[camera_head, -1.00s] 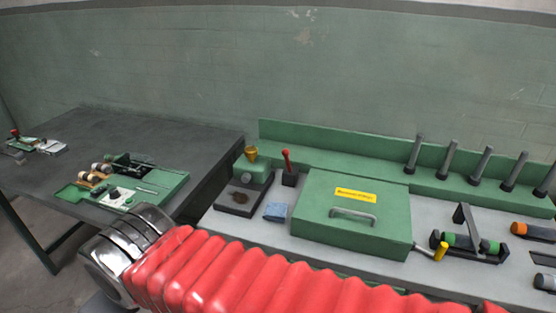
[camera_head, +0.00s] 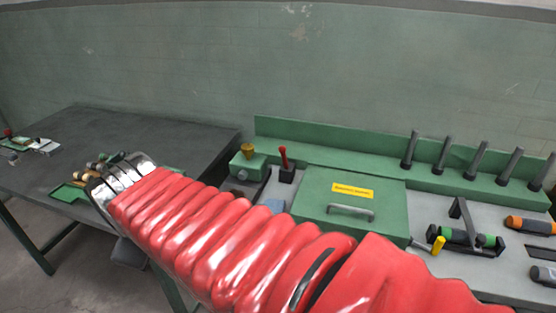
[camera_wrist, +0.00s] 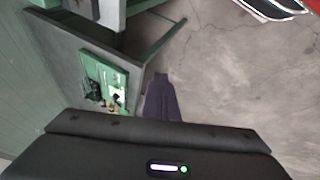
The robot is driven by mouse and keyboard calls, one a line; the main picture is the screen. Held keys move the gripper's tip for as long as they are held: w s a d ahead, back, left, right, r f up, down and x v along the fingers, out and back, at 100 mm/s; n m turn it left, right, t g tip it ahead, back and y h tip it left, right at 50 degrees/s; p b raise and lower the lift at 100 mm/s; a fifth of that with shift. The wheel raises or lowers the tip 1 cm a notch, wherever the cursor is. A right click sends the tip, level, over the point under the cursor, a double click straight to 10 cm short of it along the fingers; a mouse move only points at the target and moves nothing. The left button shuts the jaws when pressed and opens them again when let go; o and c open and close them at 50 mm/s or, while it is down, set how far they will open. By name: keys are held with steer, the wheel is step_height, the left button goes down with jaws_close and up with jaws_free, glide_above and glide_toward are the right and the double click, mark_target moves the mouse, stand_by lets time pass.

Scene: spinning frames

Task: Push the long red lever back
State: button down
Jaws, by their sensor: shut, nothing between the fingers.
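A red lever (camera_head: 283,157) with a rounded tip stands upright on a small black base on the grey bench, just left of the green box (camera_head: 315,187). My gripper (camera_wrist: 161,80) shows in the wrist view as a dark, narrow shape with its tips together, empty, over the concrete floor. It is well away from the lever, by the dark table at left. The lever is not seen in the wrist view. In the head view my red arm covers the front of the bench, and I cannot make out the fingertips.
A dark table (camera_head: 120,125) at left holds a green tray (camera_head: 68,193), partly hidden by my arm; the tray also shows in the wrist view (camera_wrist: 122,72). Several dark posts (camera_head: 443,155) line the bench back.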

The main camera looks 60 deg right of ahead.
steer(key=s+d+f+n+g+h, duration=0.1)
steer(key=d+n, duration=0.5)
steer(key=d, duration=1.3)
steer(key=s+d+f+n+g+h, duration=0.1)
steer(key=s+d+n+g+h, duration=0.2)
steer(key=d, duration=1.5)
steer(key=n+h, duration=0.1)
steer(key=n, duration=0.3)
steer(key=shift+d+f+g, duration=0.15)
steer(key=shift+d+g, duration=0.15)
steer(key=shift+d, duration=0.05)
glide_toward(285, 160)
steer(key=shift+d+f, duration=1)
steer(key=shift+f, duration=1.25)
steer(key=shift+w, duration=0.45)
